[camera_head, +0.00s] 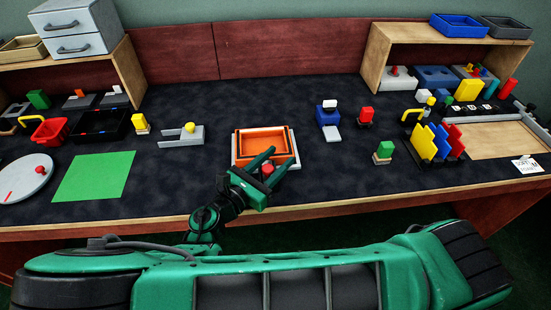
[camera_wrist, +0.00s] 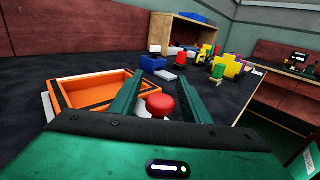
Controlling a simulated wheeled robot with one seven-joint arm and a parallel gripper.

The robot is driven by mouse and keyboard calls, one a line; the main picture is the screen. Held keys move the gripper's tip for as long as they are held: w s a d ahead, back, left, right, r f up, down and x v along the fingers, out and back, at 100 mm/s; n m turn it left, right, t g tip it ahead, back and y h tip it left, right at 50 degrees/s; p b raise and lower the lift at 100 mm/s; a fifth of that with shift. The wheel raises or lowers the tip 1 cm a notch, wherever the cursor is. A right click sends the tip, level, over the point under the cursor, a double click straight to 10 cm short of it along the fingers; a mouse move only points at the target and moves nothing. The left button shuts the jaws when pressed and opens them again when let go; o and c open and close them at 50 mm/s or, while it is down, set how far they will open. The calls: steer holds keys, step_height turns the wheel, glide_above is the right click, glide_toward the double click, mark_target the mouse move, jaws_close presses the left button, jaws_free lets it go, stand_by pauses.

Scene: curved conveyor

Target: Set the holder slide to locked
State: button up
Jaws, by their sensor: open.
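An orange tray (camera_head: 262,143) sits in a pale holder frame (camera_head: 235,152) near the front middle of the table. In the wrist view the orange tray (camera_wrist: 95,92) is left of my fingers. A round red knob (camera_wrist: 160,105) shows at the holder's near right side, and also in the head view (camera_head: 267,170). I take this knob to be the holder's slide; its base and setting are largely hidden. My gripper (camera_head: 284,155) is open over that corner. In the wrist view its fingers (camera_wrist: 165,76) stand either side of the knob; I cannot tell whether they touch it.
A grey bracket with a yellow knob (camera_head: 190,129) stands left of the tray, and a green mat (camera_head: 95,175) farther left.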

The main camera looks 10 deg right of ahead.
jaws_close()
steer(key=shift+w+d+r, duration=0.1)
steer(key=shift+w, duration=1.7)
jaws_free()
steer(key=shift+w, duration=0.1)
steer(key=v, duration=1)
steer(key=shift+s+a, duration=0.3)
